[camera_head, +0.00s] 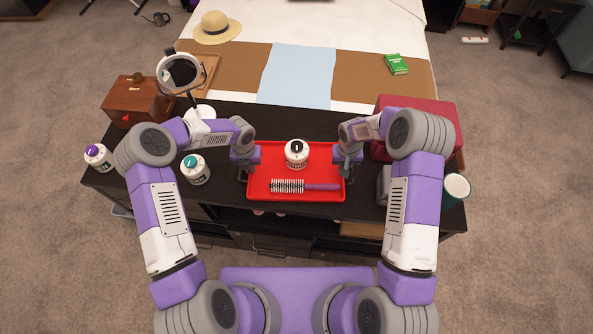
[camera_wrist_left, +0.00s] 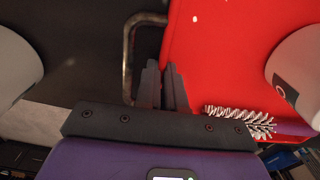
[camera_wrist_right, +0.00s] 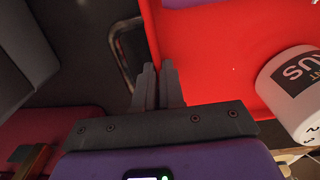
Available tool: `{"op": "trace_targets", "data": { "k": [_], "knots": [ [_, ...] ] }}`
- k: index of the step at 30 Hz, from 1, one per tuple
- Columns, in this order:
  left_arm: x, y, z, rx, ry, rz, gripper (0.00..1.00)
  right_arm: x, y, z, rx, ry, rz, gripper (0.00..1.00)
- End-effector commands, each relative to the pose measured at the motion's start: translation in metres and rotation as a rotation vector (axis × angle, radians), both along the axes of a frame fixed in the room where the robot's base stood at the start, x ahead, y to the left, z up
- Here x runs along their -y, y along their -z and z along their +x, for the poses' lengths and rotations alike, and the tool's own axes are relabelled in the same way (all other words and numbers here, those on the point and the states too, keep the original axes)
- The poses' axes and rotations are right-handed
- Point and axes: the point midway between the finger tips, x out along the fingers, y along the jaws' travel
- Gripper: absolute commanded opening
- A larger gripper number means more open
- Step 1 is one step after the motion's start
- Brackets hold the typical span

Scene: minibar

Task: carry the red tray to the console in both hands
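The red tray (camera_head: 322,160) is level over the front middle of a dark cabinet top (camera_head: 230,118); I cannot tell whether it touches the top. It carries a white jar with a black lid mark (camera_head: 296,155) and a purple-handled brush (camera_head: 290,186), both within its rim. My left gripper (camera_wrist_left: 162,88) has its fingers close together on the tray's left edge, beside a metal handle (camera_wrist_left: 128,65). My right gripper (camera_wrist_right: 158,88) has its fingers close together on the tray's right edge, beside the other handle (camera_wrist_right: 120,55). The fingertips' contact is partly hidden.
A teal-lidded jar (camera_head: 194,168) and a purple-lidded jar (camera_head: 97,156) stand left of the tray. A wooden box (camera_head: 133,102) and round mirror (camera_head: 182,72) are behind them. A red case (camera_head: 440,110) and a cup (camera_head: 456,189) are at the right. A bed lies beyond.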

Motion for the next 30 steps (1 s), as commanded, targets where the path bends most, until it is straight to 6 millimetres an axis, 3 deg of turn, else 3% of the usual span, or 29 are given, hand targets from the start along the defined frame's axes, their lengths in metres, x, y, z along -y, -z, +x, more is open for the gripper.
{"op": "trace_targets", "data": {
  "k": [17, 30],
  "knots": [
    [0.0, -0.005, 0.001, 0.001, 0.0, 0.0, 0.0, 0.0, -0.005, 0.001, 0.002, 0.0, 0.0, 0.0],
    [0.0, -0.039, 0.001, 0.002, 0.0, 0.0, 0.0, 0.0, -0.038, 0.001, 0.002, 0.0, 0.0, 0.0]
  ]
}}
